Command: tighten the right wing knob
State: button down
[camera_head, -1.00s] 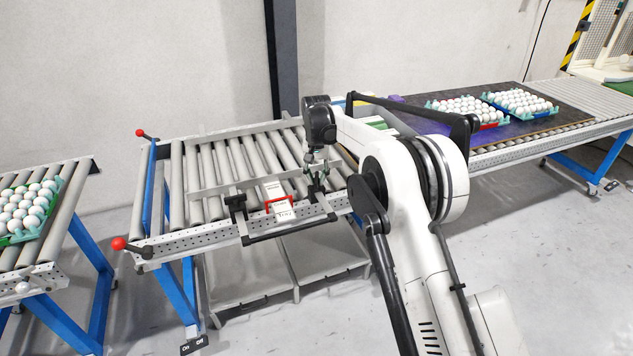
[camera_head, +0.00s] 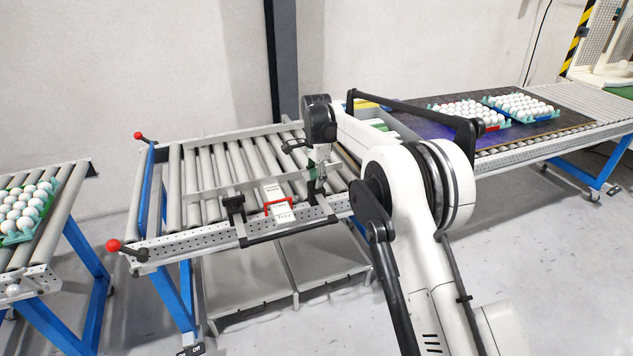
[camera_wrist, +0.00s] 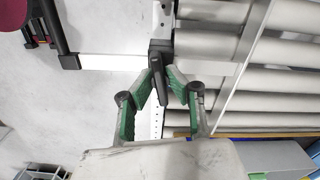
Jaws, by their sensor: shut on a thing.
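The right wing knob (camera_wrist: 159,85) is a black winged handle on the rail-side clamp in the wrist view. My gripper (camera_wrist: 161,88) has its green-padded fingers on either side of the knob and is shut on it. In the head view my gripper (camera_head: 319,180) points down at the right end of the black bracket (camera_head: 290,233), where it mostly hides the right knob. The left wing knob (camera_head: 233,203) stands free at the bracket's other end.
A red-framed card holder (camera_head: 279,207) sits between the two knobs, close to my gripper. Conveyor rollers (camera_head: 215,165) lie behind. Egg trays stand on the left conveyor (camera_head: 60,222) and the right conveyor (camera_head: 550,128). A red-ended lever (camera_head: 114,245) sticks out at the front left.

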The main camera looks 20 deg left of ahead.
jog(key=shift+m, duration=1.2)
jog(key=c, duration=1.7)
grip_release()
jog(key=shift+r, duration=0.1)
notch_tip(320, 180, up, 12)
jog(key=shift+f, duration=0.1)
